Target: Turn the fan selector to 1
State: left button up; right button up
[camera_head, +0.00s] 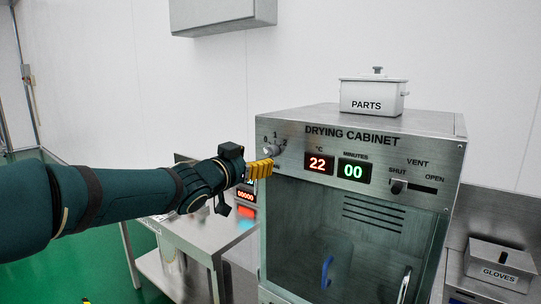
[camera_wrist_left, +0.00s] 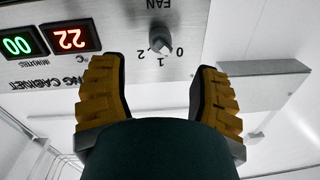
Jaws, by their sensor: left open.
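The fan selector (camera_head: 270,150) is a small grey knob at the upper left of the drying cabinet's front panel. The marks 0, 1 and 2 arc above it. In the left wrist view the knob (camera_wrist_left: 160,38) and its marks appear upside down, with FAN at the top edge. I cannot tell for sure which mark it points at. My left gripper (camera_head: 260,168), with yellow ribbed fingers, is open just in front of the panel, below the knob in the head view. In the wrist view the knob lies beyond the gap between its fingers (camera_wrist_left: 163,78), apart from both. My right gripper is not in view.
The drying cabinet (camera_head: 290,225) has a red 22 display (camera_head: 319,163), a green 00 display (camera_head: 354,171) and a vent slider (camera_head: 398,187). A PARTS container (camera_head: 373,96) stands on top. A GLOVES box (camera_head: 499,267) is at right. A steel table (camera_head: 190,238) stands at left.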

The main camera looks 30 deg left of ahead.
aim_at(268, 153)
pick_arm(q)
jog(key=w, duration=0.7)
jog(key=shift+w, duration=0.25)
grip_shut()
